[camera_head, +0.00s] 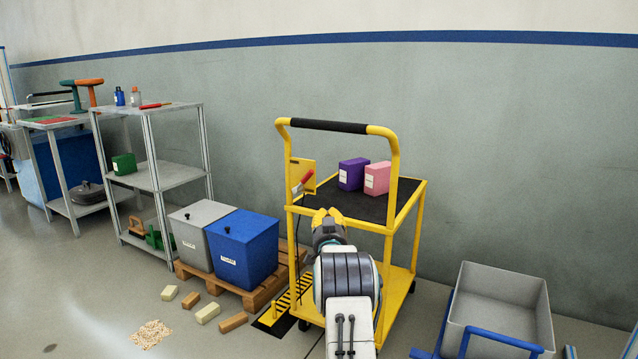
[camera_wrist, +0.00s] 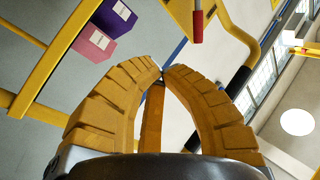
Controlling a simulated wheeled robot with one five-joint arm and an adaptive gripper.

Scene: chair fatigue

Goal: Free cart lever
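The yellow cart (camera_head: 420,215) stands by the wall with a black-gripped push handle (camera_head: 330,125). A yellow plate (camera_head: 308,165) at its left side carries the lever with a red handle (camera_head: 303,182), tilted up to the right. In the wrist view, the red lever handle (camera_wrist: 197,26) is above and beyond my fingertips, apart from them. My gripper (camera_head: 327,214) is in front of the cart, below and right of the lever. Its curved yellow fingers meet at the tips in the wrist view (camera_wrist: 162,76). It looks shut, with nothing visibly held.
A purple box (camera_head: 352,173) and a pink box (camera_head: 377,178) stand on the cart's top deck. Left are grey (camera_head: 187,242) and blue (camera_head: 240,262) bins on a pallet, with loose blocks (camera_head: 208,313) before them. A grey tub (camera_head: 500,300) is at right.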

